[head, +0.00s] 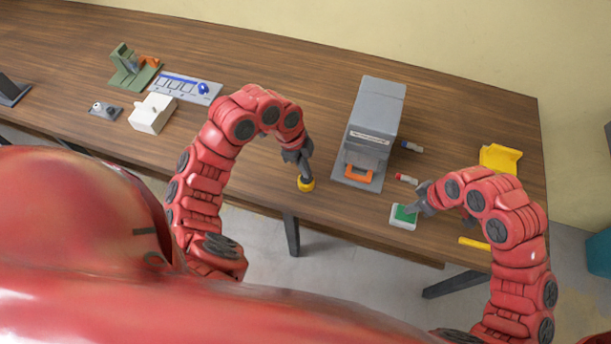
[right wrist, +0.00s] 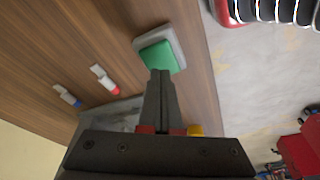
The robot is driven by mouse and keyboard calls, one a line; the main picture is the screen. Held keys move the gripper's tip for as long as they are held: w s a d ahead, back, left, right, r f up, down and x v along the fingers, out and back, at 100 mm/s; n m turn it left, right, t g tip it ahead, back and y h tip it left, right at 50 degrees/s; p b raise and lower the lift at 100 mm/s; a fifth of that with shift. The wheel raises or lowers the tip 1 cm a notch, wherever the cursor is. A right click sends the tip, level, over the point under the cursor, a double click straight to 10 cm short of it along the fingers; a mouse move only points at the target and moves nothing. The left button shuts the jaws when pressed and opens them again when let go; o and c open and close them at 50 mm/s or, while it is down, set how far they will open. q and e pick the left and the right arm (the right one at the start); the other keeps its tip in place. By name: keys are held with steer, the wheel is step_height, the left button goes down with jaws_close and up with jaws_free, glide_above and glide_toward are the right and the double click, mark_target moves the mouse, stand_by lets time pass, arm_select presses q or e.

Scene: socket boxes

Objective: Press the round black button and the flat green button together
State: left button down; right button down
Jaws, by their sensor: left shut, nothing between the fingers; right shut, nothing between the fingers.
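The flat green button (head: 404,214) sits in a pale square housing near the front edge of the table; it also shows in the right wrist view (right wrist: 158,57). My right gripper (head: 416,209) is shut and empty, with its fingertips at the right side of the green button. In the right wrist view its tips overlap the green edge; I cannot tell whether they touch. A round yellow base (head: 306,185) stands near the front edge, left of the grey box. My left gripper (head: 306,179) is shut, pointing down onto it. The black button top is hidden or indistinguishable from the dark fingers.
A grey box (head: 379,105) with an orange handle stands between the grippers. Two small connectors (head: 411,146) (head: 406,179) lie to its right. A yellow bracket (head: 500,158) and a yellow bar (head: 474,243) are further right. A green fixture (head: 130,75) and white block (head: 152,114) stand left.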

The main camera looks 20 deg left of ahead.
steer(key=shift+d+x, duration=0.2)
steer(key=shift+x, duration=0.75)
stand_by(0.5)
arm_select(q)
steer(key=shift+a+x, duration=0.25)
steer(key=shift+x, duration=0.7)
arm_select(e)
steer(key=shift+s+f, duration=0.1)
steer(key=shift+s, duration=0.05)
stand_by(1.4)
arm_select(q)
steer(key=shift+f, duration=0.1)
stand_by(0.7)
